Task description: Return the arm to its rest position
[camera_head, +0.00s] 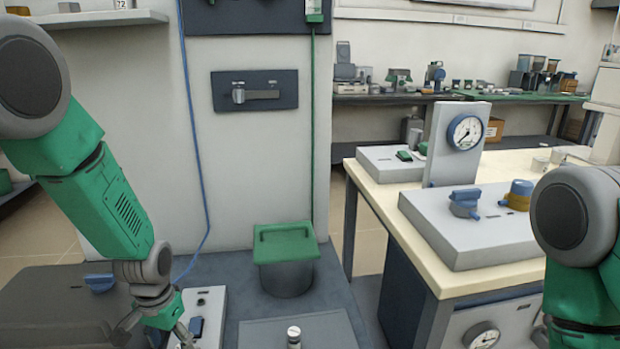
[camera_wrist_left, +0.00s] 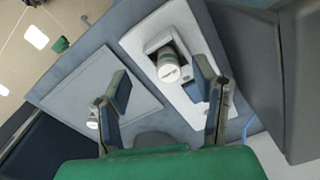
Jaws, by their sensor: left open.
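My left arm, green and grey, comes in from the left in the head view and reaches down to the lower left. My left gripper (camera_head: 170,332) is low beside a white box (camera_head: 208,312) with a blue switch, partly cut off by the frame's bottom edge. In the left wrist view my left gripper (camera_wrist_left: 163,78) has its two fingers wide apart, with nothing held.
A green-lidded grey container (camera_head: 285,258) stands right of the box. A flat grey plate (camera_head: 325,332) with a small knob (camera_head: 294,334) lies in front. A blue cable (camera_head: 190,130) hangs down the wall. A cream table (camera_head: 480,278) with gauge equipment stands at right.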

